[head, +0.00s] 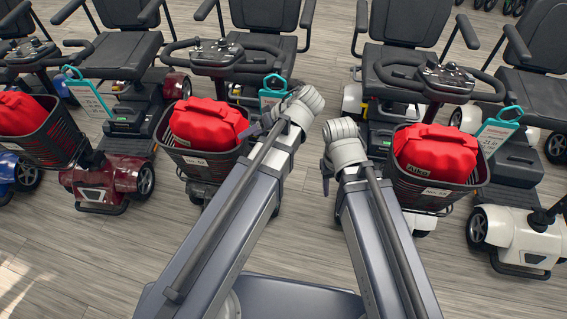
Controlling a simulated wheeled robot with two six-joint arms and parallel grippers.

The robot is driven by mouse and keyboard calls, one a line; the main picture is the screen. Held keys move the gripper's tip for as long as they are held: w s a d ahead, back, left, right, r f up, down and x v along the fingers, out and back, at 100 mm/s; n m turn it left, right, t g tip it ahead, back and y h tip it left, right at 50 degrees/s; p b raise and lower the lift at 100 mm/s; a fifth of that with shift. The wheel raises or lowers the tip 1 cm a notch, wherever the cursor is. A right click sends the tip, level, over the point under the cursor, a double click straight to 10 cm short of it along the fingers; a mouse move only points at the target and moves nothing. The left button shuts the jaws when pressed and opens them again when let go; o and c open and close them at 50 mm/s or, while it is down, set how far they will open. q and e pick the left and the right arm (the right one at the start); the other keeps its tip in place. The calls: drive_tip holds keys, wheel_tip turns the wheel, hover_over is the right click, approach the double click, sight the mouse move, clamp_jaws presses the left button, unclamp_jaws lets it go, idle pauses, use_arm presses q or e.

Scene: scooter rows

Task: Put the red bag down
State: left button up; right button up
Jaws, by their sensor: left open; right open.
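Three red bags sit in dark front baskets of scooters: one at far left (20,113), one left of centre (208,122) and one at right (435,152), which bears a dark name label. My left gripper (254,129) is open, beside the right edge of the middle bag in the picture; I cannot tell whether it touches. My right gripper (326,170) is open and empty, left of the right bag's basket (432,193) in the picture. Both grippers are small and partly hidden by my wrists. Neither holds a bag.
Several scooters with black seats stand in a row, including a dark red one (107,177) and a white one (515,232). Teal-framed tags (500,127) hang from them. The middle bag's basket (196,163) has a white label. Wood floor (75,260) is clear in front.

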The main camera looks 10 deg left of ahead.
use_arm(q)
drive_tip(key=s+d+f+m+h, duration=0.3)
drive_tip(key=s+d+m, duration=0.2)
drive_tip(key=d+m, duration=0.1)
drive_tip(key=s+d+f+m+g+h, duration=0.1)
drive_tip(key=s+d+f+m+h, duration=0.2)
drive_tip(key=s+d+m+h, duration=0.1)
drive_tip(key=s+d+m, duration=0.1)
drive_tip(key=d+m, duration=0.1)
drive_tip(key=d, duration=0.1)
drive_tip(key=shift+s+d+m+h, duration=0.15)
drive_tip(key=shift+s+m+h, duration=0.15)
drive_tip(key=shift+m, duration=0.1)
idle(0.3)
